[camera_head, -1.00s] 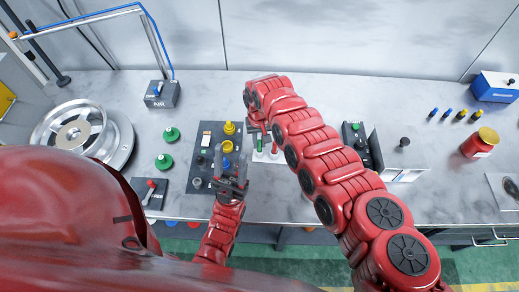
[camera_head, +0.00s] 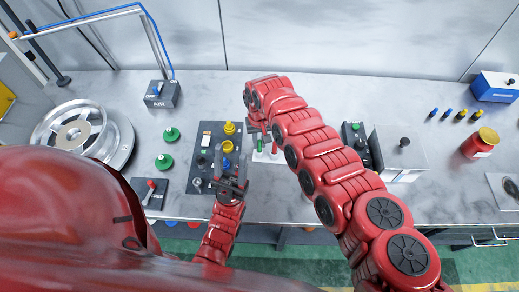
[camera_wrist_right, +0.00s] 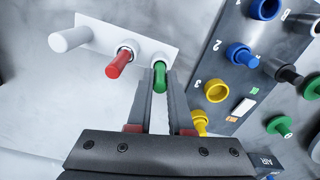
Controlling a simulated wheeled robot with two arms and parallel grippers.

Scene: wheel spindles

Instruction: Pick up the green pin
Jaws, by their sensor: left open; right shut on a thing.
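The green pin (camera_wrist_right: 160,78) stands at the right end of a white rack (camera_wrist_right: 128,38), in the right wrist view. My right gripper (camera_wrist_right: 162,80) is closed on the green pin, with one finger on each side. The pin's far end is at a white sleeve of the rack, and I cannot tell whether it still sits inside. A red pin (camera_wrist_right: 119,64) is just left of it. In the head view the arm partly hides my right gripper (camera_head: 259,133). My left gripper (camera_head: 231,166) is open over the dark numbered panel (camera_head: 207,130).
The panel carries a blue knob (camera_wrist_right: 242,55) and a yellow knob (camera_wrist_right: 216,90), close right of my right gripper. Green knobs (camera_head: 165,161) and a metal wheel (camera_head: 75,133) lie left. A red jar (camera_head: 480,143) stands right. The table front centre is fairly clear.

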